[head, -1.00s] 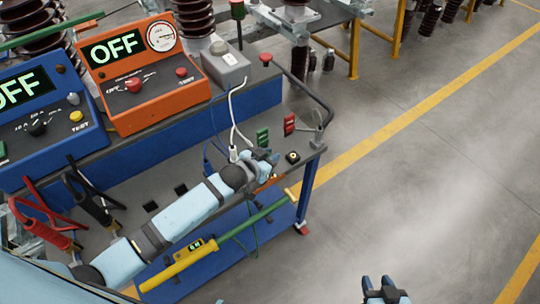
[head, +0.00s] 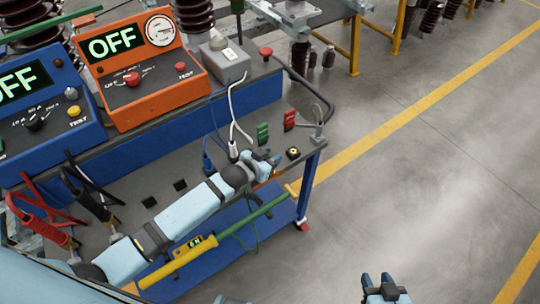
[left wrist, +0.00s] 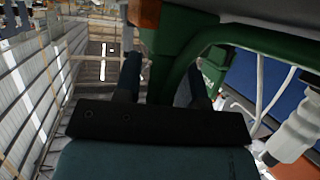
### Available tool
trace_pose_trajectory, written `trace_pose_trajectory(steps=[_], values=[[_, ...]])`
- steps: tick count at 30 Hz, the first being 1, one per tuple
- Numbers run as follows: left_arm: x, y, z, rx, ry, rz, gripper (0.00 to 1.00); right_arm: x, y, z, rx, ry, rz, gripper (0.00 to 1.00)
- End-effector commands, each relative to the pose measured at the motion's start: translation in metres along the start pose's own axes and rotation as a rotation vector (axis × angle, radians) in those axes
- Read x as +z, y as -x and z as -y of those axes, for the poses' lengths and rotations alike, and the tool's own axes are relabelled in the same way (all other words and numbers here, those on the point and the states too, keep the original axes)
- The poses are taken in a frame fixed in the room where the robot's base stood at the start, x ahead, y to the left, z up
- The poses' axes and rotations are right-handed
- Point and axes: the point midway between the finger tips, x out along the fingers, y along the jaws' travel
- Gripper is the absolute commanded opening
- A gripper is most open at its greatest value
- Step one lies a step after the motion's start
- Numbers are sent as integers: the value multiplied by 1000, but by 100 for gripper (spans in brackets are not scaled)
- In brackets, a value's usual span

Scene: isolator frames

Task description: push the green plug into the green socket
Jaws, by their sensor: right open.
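My left gripper (head: 268,158) is at the right end of the trolley, just in front of the green socket (head: 263,133). In the left wrist view, the green plug (left wrist: 172,45) with its thick green lead fills the space between the two fingers, which look shut on it. Another green block, seemingly the socket (left wrist: 214,64), shows behind the lead, apart from the plug in that picture. In the head view the plug is mostly hidden by the gripper. My right gripper (head: 380,284) is open and empty at the bottom, over the floor.
A red socket (head: 289,120) stands right of the green one. A white plug and cable (head: 233,148) are close beside my left gripper. Orange (head: 145,75) and blue (head: 45,105) test boxes stand behind. A yellow-green pole (head: 215,240) lies below. Floor at right is clear.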

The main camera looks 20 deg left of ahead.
Motion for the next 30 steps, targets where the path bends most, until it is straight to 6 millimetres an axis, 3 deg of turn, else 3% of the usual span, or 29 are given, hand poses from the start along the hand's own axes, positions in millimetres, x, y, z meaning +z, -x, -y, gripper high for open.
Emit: trace_pose_trajectory(steps=[2, 14, 30], values=[[0, 0, 0, 0, 0, 0, 53, 0, 0, 0, 0, 0, 0, 43], [1, 10, 0, 1, 1, 1, 53, 0, 0, 0, 0, 0, -1, 43], [1, 120, 0, 0, 0, 1, 53, 1, -1, 0, 1, 0, -2, 43]])
